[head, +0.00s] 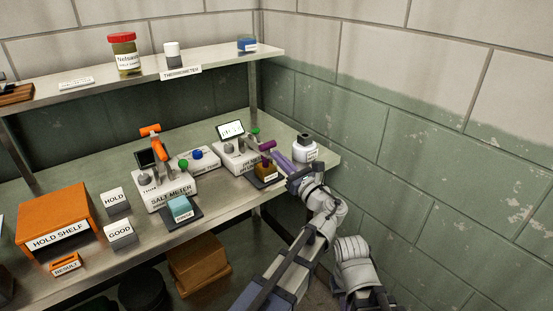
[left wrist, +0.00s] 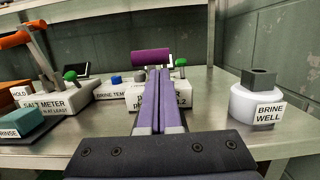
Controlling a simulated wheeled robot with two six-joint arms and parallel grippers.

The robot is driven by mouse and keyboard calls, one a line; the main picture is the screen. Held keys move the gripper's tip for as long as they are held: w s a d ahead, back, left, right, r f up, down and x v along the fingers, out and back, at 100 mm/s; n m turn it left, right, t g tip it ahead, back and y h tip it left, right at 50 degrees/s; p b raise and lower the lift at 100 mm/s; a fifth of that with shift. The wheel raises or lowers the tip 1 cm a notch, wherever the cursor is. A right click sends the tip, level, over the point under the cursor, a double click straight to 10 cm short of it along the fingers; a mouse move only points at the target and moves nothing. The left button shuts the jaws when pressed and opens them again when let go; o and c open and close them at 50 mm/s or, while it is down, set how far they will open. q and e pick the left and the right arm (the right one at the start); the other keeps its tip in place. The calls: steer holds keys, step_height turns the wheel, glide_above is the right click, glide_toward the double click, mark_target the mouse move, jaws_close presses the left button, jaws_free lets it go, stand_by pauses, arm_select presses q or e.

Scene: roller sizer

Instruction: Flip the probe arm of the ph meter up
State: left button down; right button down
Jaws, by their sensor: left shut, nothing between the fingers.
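The pH meter (head: 236,162) stands at the right of the bench, with a small tilted screen (head: 230,130) and a green knob. Its grey probe arm carries a purple grip (head: 267,146) and leans out over a brown cup (head: 266,172). In the left wrist view the purple grip (left wrist: 151,57) lies crosswise just beyond and above the fingertips. My left gripper (head: 279,158) is shut and empty, its purple fingers (left wrist: 158,72) pointing at the meter beside the grip. I cannot tell whether they touch. The fingers hide part of the meter in the wrist view. My right gripper is not in view.
A white brine well bottle (head: 306,149) stands close to the right of the left gripper. The salt meter (head: 165,189) with an orange-gripped arm stands to the left, with a teal rinse block (head: 181,208) before it. A shelf (head: 210,64) runs above the bench.

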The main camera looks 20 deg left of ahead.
arm_select(q)
steer(key=shift+w+a, duration=0.1)
steer(key=a+r+g+h+p, duration=0.1)
steer(key=r+p, duration=0.2)
steer(key=p, duration=0.4)
steer(key=w+a+r+g+h+p, duration=0.1)
steer(key=r+h+p, duration=0.1)
steer(key=p, duration=0.5)
steer(key=w+r+g+h+p, duration=0.1)
steer(key=r+g+h+p, duration=0.1)
steer(key=r+p, duration=0.2)
steer(key=shift+a+r+p, duration=0.35)
steer(key=shift+a+p, duration=0.05)
steer(key=shift+p, duration=1.5)
steer(key=w+a+r+g+h+p, duration=0.4)
steer(key=a+p, duration=0.4)
steer(key=p, duration=0.8)
steer(key=shift+w+a+r+g+h, duration=0.3)
steer(key=shift+w+r+h, duration=0.2)
steer(key=shift+w+h, duration=0.75)
steer(key=shift+w, duration=0.15)
